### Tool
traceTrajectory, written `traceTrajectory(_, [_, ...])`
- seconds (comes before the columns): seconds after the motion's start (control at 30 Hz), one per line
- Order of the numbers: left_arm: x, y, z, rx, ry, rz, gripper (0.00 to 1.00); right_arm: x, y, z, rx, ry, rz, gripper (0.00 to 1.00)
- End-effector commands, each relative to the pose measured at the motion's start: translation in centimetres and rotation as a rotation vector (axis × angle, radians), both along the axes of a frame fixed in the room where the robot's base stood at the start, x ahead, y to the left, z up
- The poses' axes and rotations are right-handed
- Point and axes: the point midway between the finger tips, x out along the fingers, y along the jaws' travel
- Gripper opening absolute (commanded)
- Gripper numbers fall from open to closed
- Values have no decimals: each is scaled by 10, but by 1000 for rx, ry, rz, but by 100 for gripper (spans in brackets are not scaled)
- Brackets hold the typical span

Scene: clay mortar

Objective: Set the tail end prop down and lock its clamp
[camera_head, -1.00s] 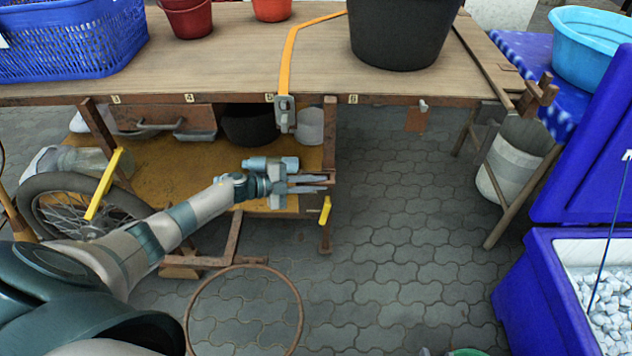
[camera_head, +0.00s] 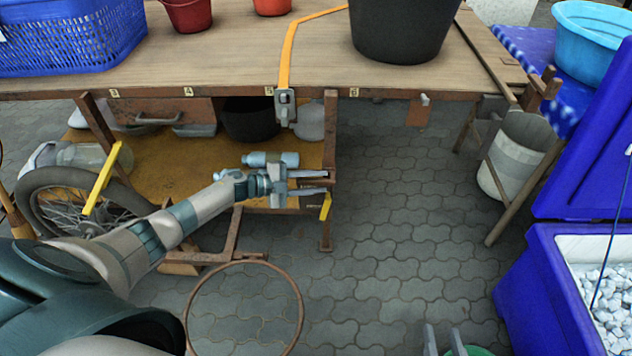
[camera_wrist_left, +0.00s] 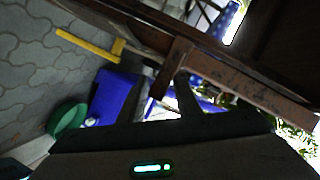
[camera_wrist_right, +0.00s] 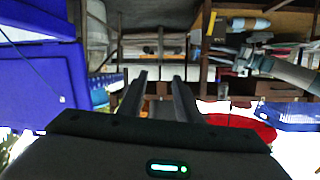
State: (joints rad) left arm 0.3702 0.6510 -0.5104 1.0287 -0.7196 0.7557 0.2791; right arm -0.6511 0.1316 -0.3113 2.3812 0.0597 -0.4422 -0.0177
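The cart's right-hand leg (camera_head: 331,115) is rusty brown. Below it the tail end prop (camera_head: 325,236) hangs as a thin brown post with a small foot; I cannot tell whether the foot touches the paving. A yellow clamp handle (camera_head: 325,206) lies steeply tilted beside the prop, and a yellow bar shows in the left wrist view (camera_wrist_left: 88,46). My left gripper (camera_head: 327,182) is open, its fingertips at the leg just above the yellow handle; contact is unclear. My right gripper (camera_head: 444,338) is open and empty, low over the paving; its fingers show in its wrist view (camera_wrist_right: 158,78).
A second yellow handle (camera_head: 103,178) and a spoked wheel (camera_head: 70,195) are at the left. A rusty hoop (camera_head: 298,318) shows below my left arm. A blue cooler (camera_head: 540,290) and a pale bucket (camera_head: 515,160) stand right. Paving between is clear.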

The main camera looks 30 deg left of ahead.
Motion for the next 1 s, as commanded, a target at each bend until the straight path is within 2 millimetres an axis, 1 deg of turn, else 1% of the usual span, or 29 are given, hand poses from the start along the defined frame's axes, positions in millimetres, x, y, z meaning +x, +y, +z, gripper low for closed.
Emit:
traceTrajectory(0.17, [-2, 2, 1, 0, 0, 0, 30, 0, 0, 0, -1, 3, 0, 31])
traceTrajectory(0.37, [-12, 13, 5, 1, 0, 1, 30, -2, -1, -4, -8, 30, 2, 31])
traceTrajectory(0.47, [-22, 23, 8, 2, 1, 0, 30, -5, -5, -13, -22, 78, -1, 31])
traceTrajectory(0.6, [-39, 41, 13, 2, 1, 1, 30, -8, -8, -21, -35, 127, -1, 31])
traceTrajectory(1.0, [-94, 97, 29, 2, 3, 0, 30, -19, -15, -39, -64, 239, 2, 31])
